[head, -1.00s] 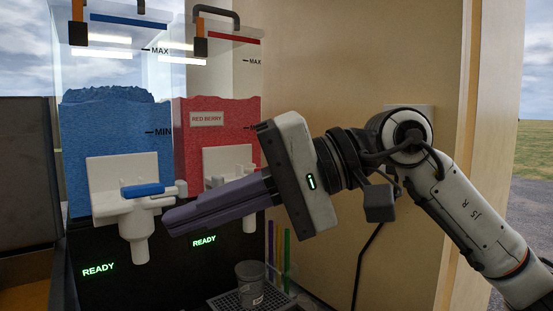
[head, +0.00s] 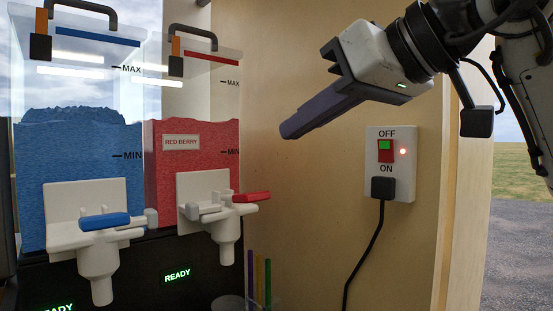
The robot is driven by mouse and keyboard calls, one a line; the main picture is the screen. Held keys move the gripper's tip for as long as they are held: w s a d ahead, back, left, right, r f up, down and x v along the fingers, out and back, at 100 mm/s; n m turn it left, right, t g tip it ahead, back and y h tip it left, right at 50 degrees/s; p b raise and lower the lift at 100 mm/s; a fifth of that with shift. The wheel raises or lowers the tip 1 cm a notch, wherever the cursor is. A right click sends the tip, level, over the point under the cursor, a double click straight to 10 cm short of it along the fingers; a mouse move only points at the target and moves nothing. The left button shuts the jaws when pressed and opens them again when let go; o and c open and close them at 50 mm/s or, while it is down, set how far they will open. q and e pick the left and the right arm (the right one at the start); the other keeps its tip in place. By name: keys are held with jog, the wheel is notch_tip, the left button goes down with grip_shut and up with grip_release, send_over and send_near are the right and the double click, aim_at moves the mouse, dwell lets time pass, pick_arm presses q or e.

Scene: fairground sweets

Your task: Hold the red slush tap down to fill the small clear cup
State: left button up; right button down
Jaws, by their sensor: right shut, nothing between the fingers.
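The red slush tank (head: 192,160), labelled RED BERRY, stands at centre left in the head view. Its white tap (head: 205,195) carries a red lever (head: 252,197) that sticks out to the right, and a white spout (head: 227,245) points down. My right gripper (head: 290,131) is shut and empty, raised in the air up and to the right of the red tap, clear of it. A small part of a cup-like rim (head: 228,303) shows at the bottom edge; the rest is cut off. My left gripper is not in view.
A blue slush tank (head: 75,175) with a blue tap lever (head: 105,221) stands at the left. READY glows green under the taps. A wall switch (head: 391,150) marked OFF and ON, with a red light and plugged cord, is on the wooden panel. Coloured straws (head: 258,280) stand below the red tap.

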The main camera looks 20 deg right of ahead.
send_over(238, 197)
jog(key=d, duration=0.3)
jog(key=f, duration=0.4)
jog(key=shift+s+p, duration=0.35)
jog(key=shift+s, duration=0.05)
jog(key=f, duration=0.2)
jog(key=s+f, duration=0.1)
jog(key=f, duration=0.1)
jog(key=shift+d+b, duration=0.2)
jog(key=shift+b, duration=0.1)
